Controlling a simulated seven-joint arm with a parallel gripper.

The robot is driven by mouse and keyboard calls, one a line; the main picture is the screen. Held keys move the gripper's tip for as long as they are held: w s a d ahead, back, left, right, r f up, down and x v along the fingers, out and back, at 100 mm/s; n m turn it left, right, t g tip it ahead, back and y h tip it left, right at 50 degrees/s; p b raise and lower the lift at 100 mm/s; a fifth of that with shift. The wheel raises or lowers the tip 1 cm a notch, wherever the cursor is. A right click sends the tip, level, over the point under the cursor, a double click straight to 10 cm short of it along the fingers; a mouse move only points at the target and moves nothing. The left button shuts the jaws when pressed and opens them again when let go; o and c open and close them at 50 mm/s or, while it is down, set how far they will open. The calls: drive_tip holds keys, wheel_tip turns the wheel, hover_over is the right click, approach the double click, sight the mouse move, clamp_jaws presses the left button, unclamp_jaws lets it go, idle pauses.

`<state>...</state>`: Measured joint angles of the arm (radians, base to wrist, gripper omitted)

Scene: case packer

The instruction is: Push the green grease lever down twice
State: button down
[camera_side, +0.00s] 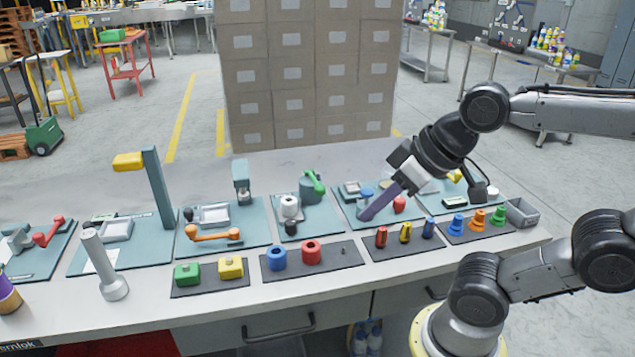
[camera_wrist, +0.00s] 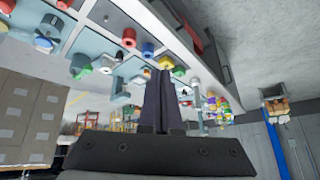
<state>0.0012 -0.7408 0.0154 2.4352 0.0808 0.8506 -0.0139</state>
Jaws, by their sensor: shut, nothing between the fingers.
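The green grease lever (camera_side: 315,182) stands on a teal plate near the middle of the table in the side view, angled over a grey body. A white round part sits just left of it. In the wrist view a green part (camera_wrist: 80,64) at the left looks like the same lever, but it is small and I cannot be sure. My gripper (camera_side: 367,215) is shut and empty, its dark fingers slanting down to the left over the neighbouring plate, right of the lever and apart from it. The fingers also show in the wrist view (camera_wrist: 161,72).
A red knob (camera_side: 400,203) and a blue-topped part stand close to my fingers. A dark tray (camera_side: 385,252) with small red, yellow and blue pieces lies in front. An orange handle (camera_side: 212,235) and a tall post with a yellow top (camera_side: 130,161) stand left. Stacked boxes (camera_side: 308,70) rise behind.

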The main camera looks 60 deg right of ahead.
drive_tip(key=w+d+r+m+t, duration=0.1)
drive_tip(key=w+r+m, duration=0.3)
drive_tip(key=w, duration=0.6)
drive_tip(key=m+h, duration=0.1)
drive_tip(key=m, duration=0.6)
hover_over(322, 185)
drive_tip(key=w+d, duration=0.1)
wheel_tip(322, 185, down, 5)
drive_tip(key=shift+f, duration=0.2)
drive_tip(key=shift+s+a+f, duration=0.15)
drive_tip(key=shift+f, duration=1.3)
drive_tip(key=shift+s+a+f, duration=0.15)
drive_tip(key=shift+f, duration=1.3)
drive_tip(key=shift+s+a+f, duration=0.15)
drive_tip(key=shift+f, duration=1.3)
drive_tip(key=shift+f, duration=0.45)
